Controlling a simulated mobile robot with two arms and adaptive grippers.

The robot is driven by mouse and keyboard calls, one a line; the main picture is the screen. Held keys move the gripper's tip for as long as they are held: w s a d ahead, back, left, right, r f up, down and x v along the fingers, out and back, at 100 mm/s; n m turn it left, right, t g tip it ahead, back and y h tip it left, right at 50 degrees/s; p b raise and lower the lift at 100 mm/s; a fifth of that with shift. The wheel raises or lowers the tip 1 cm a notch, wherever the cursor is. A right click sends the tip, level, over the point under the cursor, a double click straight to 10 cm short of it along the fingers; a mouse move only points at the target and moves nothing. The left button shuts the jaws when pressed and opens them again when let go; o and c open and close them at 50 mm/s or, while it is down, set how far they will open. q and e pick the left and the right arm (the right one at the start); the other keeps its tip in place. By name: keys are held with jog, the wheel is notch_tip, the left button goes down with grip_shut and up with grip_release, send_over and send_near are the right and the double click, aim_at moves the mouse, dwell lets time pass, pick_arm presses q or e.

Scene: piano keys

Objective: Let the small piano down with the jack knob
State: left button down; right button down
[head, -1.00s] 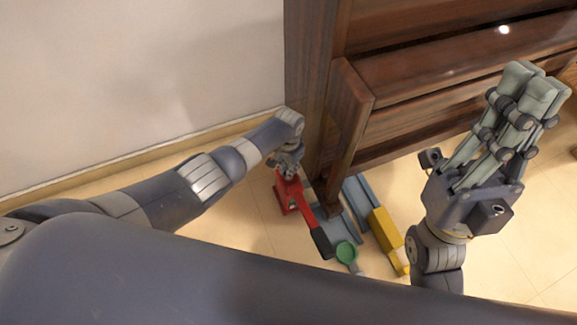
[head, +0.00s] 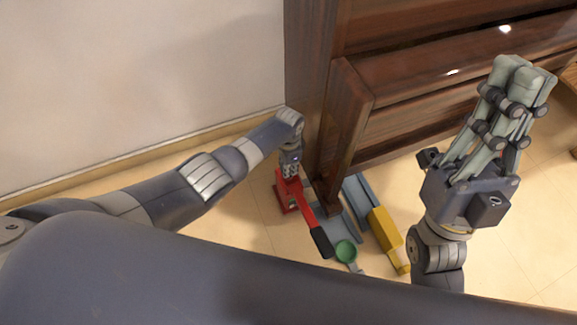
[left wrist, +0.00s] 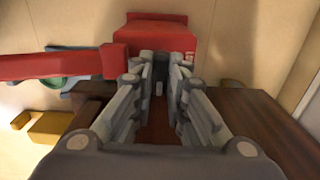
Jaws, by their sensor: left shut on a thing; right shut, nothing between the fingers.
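The dark brown piano (head: 420,82) stands against the wall. A red jack (head: 284,197) with a black-ended lever (head: 320,240) is on the floor by the piano's near leg. The jack's red body (left wrist: 165,35) and lever (left wrist: 45,66) also show in the left wrist view. My left gripper (head: 289,174) is down at the jack; its fingers (left wrist: 160,75) are shut on the small knob (left wrist: 158,88), mostly hidden between them. My right gripper (head: 525,75) is shut and empty, raised in front of the piano's right part, away from the jack.
Beside the jack lie a blue-grey flat piece (head: 352,220), a green round piece (head: 346,251) and a yellow block (head: 384,229). The wall (head: 130,70) and its baseboard close off the left. Bare floor shows left of the jack.

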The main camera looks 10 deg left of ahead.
pick_arm(q)
jog(key=shift+s, duration=0.1)
jog(key=c, duration=1.6)
grip_release()
notch_tip(320, 180, up, 12)
